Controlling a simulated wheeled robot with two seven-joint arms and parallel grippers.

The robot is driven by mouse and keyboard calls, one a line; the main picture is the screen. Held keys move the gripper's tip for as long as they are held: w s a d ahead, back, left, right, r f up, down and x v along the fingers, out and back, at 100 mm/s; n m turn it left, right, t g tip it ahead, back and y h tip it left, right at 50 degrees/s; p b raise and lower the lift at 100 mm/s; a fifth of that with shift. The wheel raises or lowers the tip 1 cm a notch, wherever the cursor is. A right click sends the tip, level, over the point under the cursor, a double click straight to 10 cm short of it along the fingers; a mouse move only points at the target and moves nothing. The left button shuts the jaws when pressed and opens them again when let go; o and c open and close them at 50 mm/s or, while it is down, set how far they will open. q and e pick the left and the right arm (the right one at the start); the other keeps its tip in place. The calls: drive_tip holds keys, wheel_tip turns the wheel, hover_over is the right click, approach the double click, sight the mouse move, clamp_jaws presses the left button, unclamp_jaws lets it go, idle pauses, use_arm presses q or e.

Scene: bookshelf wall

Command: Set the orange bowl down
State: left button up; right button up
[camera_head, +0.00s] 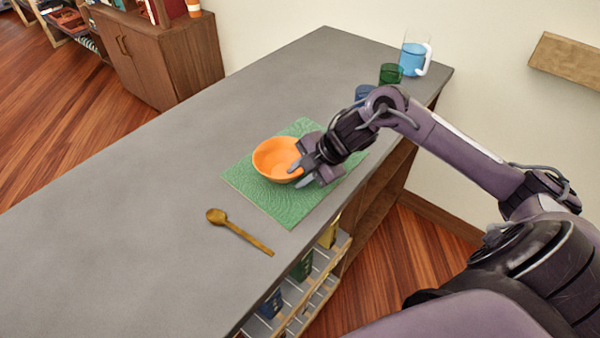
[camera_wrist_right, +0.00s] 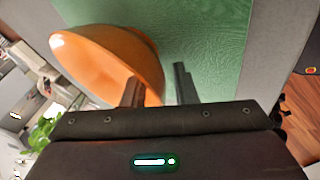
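The orange bowl (camera_head: 272,158) appears upright on the green mat (camera_head: 290,212), near the mat's middle; I see no clear gap under it. My right gripper (camera_head: 300,176) is at the bowl's right-hand rim. In the right wrist view, the bowl (camera_wrist_right: 100,60) is at the upper left. The right gripper (camera_wrist_right: 157,86) is open there, one finger over the bowl's inside and the other outside over the mat, with green showing between the outer finger and the bowl wall. My left gripper is not in view.
A wooden spoon (camera_head: 240,232) lies on the grey counter (camera_head: 120,210) in front of the mat. A blue cup (camera_head: 363,92), a green cup (camera_head: 391,74) and a pitcher of blue liquid (camera_head: 412,58) stand at the far right end. The counter's left side is clear.

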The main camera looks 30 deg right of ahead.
drive_tip(key=shift+d+r, duration=0.1)
drive_tip(key=shift+r, duration=0.25)
drive_tip(key=b+v, duration=0.2)
drive_tip(key=v, duration=0.9)
drive_tip(key=shift+s+r, duration=0.25)
drive_tip(key=shift+s, duration=0.05)
drive_tip(key=shift+d, duration=0.1)
